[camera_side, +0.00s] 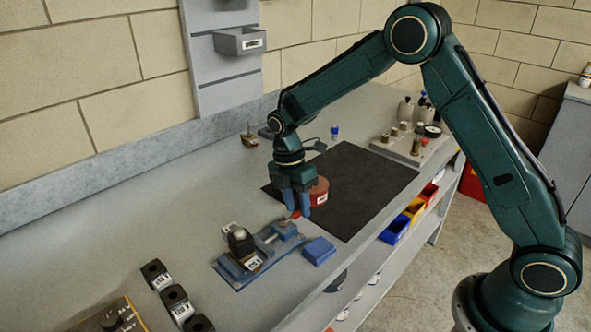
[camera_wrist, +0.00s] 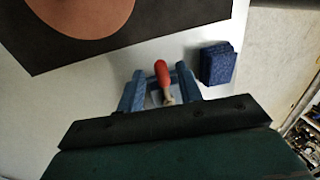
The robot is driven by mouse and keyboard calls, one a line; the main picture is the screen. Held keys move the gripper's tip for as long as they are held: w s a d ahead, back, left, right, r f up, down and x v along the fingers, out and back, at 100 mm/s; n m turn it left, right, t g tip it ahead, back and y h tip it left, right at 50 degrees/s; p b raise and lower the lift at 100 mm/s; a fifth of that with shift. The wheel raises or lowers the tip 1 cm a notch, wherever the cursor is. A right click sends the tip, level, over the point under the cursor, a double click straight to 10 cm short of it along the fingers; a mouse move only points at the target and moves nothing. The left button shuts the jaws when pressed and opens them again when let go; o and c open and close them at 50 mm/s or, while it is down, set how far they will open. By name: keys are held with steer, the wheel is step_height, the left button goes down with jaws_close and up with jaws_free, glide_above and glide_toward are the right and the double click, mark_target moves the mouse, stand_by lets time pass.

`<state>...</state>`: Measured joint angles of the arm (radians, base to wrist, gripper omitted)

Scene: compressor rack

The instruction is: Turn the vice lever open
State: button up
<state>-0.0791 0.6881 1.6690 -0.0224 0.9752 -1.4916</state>
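The blue vice (camera_side: 232,268) sits on the grey bench, left of and below my gripper in the side view, with a dark part and a silver knob on it. Its red lever handle (camera_side: 295,214) shows at my fingertips; in the wrist view the red handle (camera_wrist: 161,73) points up the picture from a metal end. My gripper (camera_side: 298,213) points down over the lever end of the vice. Its two blue fingers stand apart, one on each side of the handle, with gaps visible in the wrist view (camera_wrist: 158,85). Most of the vice is hidden in the wrist view.
A blue block (camera_side: 319,250) lies right of the vice. A round red-brown item (camera_side: 319,189) sits on the black mat (camera_side: 362,172) behind my gripper. Several black labelled blocks (camera_side: 174,296) stand at front left. Coloured bins (camera_side: 395,229) hang below the bench's front edge.

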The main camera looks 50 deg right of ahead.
steer(key=shift+r, duration=0.1)
stand_by(0.3)
step_height(320, 180, up, 13)
steer(key=w, duration=0.2)
steer(key=shift+w+r, duration=0.2)
steer(key=shift+w, duration=0.1)
steer(key=shift+r, duration=0.1)
stand_by(0.4)
